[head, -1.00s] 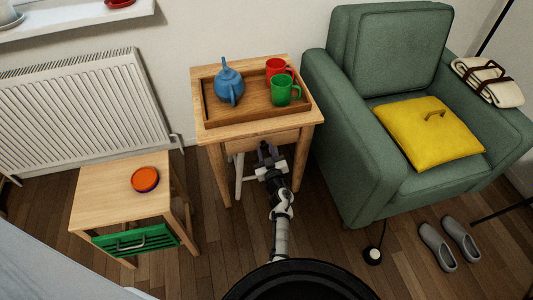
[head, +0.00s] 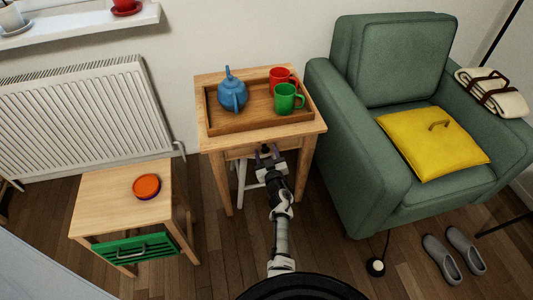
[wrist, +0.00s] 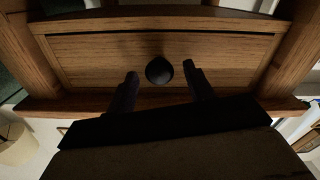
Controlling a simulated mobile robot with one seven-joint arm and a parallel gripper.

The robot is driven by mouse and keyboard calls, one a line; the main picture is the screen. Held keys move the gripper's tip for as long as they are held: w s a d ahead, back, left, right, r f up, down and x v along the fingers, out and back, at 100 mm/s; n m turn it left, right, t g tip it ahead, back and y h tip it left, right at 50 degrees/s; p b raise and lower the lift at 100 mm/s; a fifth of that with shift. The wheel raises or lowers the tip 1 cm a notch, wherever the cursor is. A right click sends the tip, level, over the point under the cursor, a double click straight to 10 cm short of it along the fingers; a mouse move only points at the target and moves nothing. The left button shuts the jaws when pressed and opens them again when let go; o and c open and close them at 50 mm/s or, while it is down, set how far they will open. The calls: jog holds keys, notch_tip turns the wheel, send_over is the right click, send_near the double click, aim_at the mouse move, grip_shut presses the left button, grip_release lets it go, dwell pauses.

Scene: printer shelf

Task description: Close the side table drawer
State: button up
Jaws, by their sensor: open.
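The side table (head: 222,142) is light wood and stands between the radiator and the armchair. Its drawer (head: 240,153) is under the top, partly hidden by my arm in the head view. In the wrist view the drawer front (wrist: 100,55) is a wide wooden panel inside the table's frame, with a round dark knob (wrist: 159,70) in the middle. It looks about level with the frame; I cannot tell whether a small gap is left. My gripper (head: 264,153) is open, its fingers (wrist: 160,78) on either side of the knob, apart from it in the picture.
A tray (head: 262,129) on the side table holds a blue teapot (head: 232,93), a red mug (head: 281,77) and a green mug (head: 285,98). A green armchair (head: 345,150) stands close on the right.

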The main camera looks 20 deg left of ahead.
jog(key=p+v, duration=0.3)
jog(key=v, duration=1)
jog(key=shift+s+d, duration=0.25)
jog(key=shift+s, duration=0.05)
